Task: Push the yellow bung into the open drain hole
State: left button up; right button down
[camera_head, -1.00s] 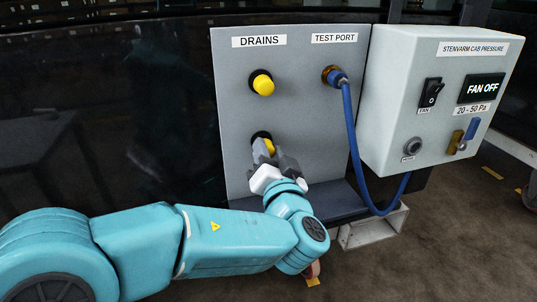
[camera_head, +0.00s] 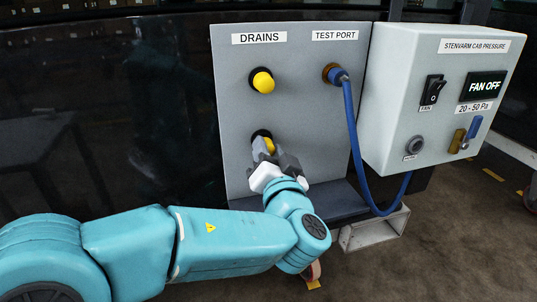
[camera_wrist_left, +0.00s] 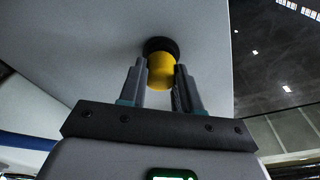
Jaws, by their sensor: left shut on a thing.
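A yellow bung (camera_head: 269,146) is at the lower drain hole (camera_head: 257,135) on the grey panel marked DRAINS. My left gripper (camera_head: 265,150) is shut on this bung. In the left wrist view the bung (camera_wrist_left: 161,72) sits between the two fingers of my left gripper (camera_wrist_left: 162,80), its far end at the black ring of the hole (camera_wrist_left: 158,45). How deep it sits in the hole is hidden. Another yellow bung (camera_head: 263,82) sits in the upper drain hole. My right gripper is not in view.
A blue hose (camera_head: 352,130) runs from the test port (camera_head: 332,73) down to the right. A pale control box (camera_head: 400,90) showing FAN OFF stands right of the panel. A dark ledge (camera_head: 335,198) lies below the panel.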

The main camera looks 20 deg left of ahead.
pick_arm(q)
jog(key=shift+w+a, duration=0.25)
jog(key=shift+w, duration=0.1)
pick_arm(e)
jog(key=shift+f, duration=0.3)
pick_arm(q)
jog(key=o, duration=1)
jog(key=shift+o, duration=0.2)
jog(key=v, duration=1.6)
jog(key=shift+s, duration=0.2)
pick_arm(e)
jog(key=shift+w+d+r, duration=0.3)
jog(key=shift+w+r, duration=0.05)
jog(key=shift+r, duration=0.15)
